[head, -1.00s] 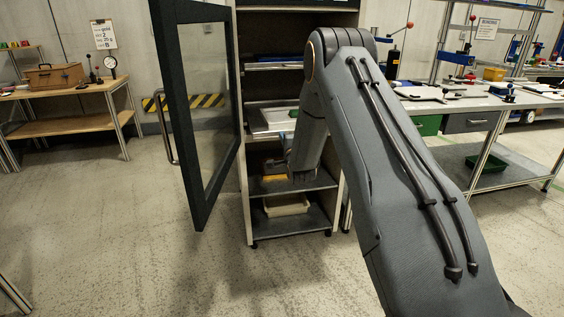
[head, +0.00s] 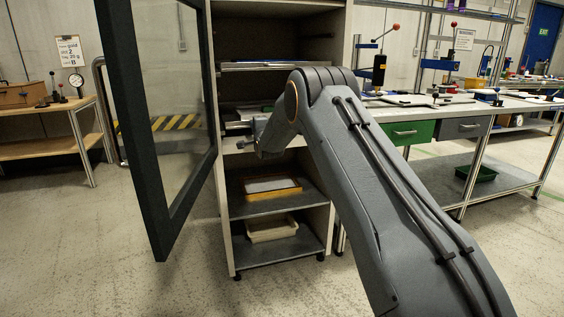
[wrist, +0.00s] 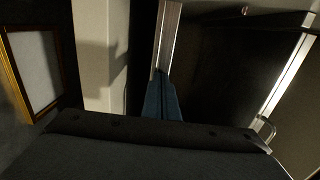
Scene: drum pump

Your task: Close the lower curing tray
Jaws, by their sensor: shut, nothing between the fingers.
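The lower curing tray shows in the wrist view as a bright metal front edge (wrist: 168,40). My gripper (wrist: 163,82), with blue fingers, is shut and empty. Its tips overlap the end of that edge; I cannot tell whether they touch it. In the head view my forearm and wrist cover most of the lower tray and the fingers. How far the tray sticks out is hidden there. The upper tray (head: 275,66) sits in the cabinet above; a rail with a handle (wrist: 265,128) shows at the right of the wrist view.
The cabinet's glass door (head: 150,130) stands open at the left, close beside my wrist. A yellow-framed panel (head: 271,186) and a cream bin (head: 271,229) lie on the lower shelves. A workbench (head: 440,108) stands to the right. The floor at front left is clear.

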